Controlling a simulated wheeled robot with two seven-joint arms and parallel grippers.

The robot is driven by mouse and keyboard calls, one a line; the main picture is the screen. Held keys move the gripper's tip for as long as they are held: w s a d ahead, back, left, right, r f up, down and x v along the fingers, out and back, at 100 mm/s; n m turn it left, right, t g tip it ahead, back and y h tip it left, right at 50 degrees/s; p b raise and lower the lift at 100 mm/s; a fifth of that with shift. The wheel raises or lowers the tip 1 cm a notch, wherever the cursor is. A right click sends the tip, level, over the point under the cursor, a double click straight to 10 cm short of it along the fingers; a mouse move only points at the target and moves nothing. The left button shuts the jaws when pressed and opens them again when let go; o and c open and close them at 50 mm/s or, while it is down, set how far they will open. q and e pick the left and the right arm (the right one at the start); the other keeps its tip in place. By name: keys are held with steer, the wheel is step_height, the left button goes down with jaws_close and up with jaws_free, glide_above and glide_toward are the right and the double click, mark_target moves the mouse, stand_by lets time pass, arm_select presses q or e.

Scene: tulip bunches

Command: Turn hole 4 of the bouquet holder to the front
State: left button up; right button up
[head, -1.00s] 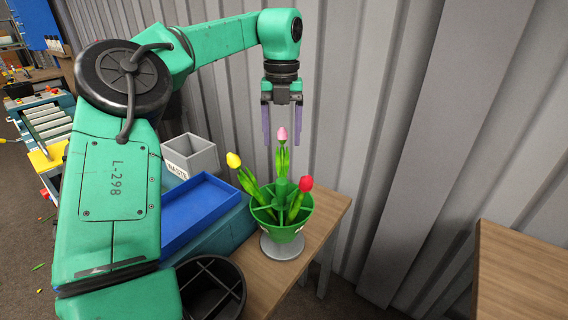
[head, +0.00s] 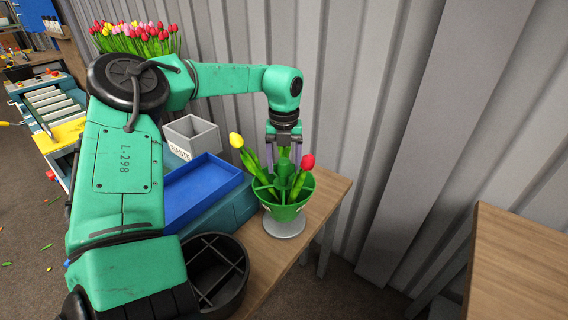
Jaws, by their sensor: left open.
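The bouquet holder (head: 284,212) is a green bowl with dividers and a central green post (head: 284,168), on a grey round base (head: 284,228) near the table's back edge. A yellow tulip (head: 236,141) stands in it on the left and a red tulip (head: 307,162) on the right. My left gripper (head: 285,160) points down over the holder, open, its fingers apart around the top of the post area. The pink tulip's head is hidden by the gripper; green shows between the fingers. Hole numbers are not readable. My right gripper is not in view.
The wooden table (head: 262,262) also carries a blue tray (head: 200,192) and a black divided round container (head: 217,268). A grey waste bin (head: 191,137) and many tulips (head: 135,38) are behind. A corrugated wall (head: 400,130) stands close behind the holder.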

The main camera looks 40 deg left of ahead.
arm_select(q)
jaws_close()
steer(key=shift+w, duration=0.1)
stand_by(1.2)
